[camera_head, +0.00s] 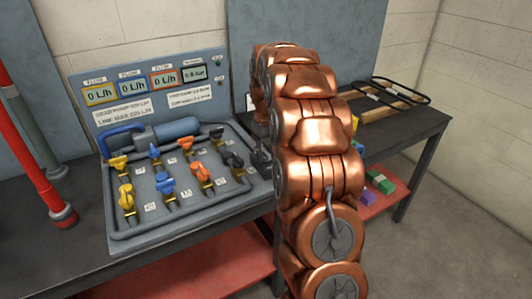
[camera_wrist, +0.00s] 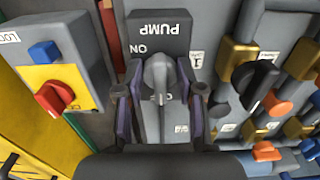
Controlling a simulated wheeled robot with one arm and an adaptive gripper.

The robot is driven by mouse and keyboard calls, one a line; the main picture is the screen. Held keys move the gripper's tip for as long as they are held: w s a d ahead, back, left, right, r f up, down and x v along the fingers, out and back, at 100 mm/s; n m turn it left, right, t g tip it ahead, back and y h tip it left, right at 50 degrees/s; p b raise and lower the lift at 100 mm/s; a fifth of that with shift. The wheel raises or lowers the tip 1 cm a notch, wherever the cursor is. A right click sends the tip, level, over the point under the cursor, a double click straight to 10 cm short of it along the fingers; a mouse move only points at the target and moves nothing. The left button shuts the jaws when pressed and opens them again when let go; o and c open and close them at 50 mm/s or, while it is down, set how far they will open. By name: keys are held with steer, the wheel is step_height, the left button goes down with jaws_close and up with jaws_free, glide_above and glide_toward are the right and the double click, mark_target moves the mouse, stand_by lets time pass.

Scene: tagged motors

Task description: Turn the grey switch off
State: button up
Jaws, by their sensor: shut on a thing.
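The grey switch (camera_wrist: 157,72) sits on a dark plate marked PUMP (camera_wrist: 160,27) in the wrist view. ON is printed beside its upper left; the lower label is partly covered.
The head view shows the valve panel (camera_head: 150,62) on a dark bench (camera_head: 85,260).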

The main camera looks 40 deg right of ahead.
mark_target(266, 152)
steer(key=o, duration=1.1)
steer(key=shift+o, duration=0.2)
steer(key=shift+r, duration=0.1)
step_height(266, 152, up, 12)
stand_by(0.3)
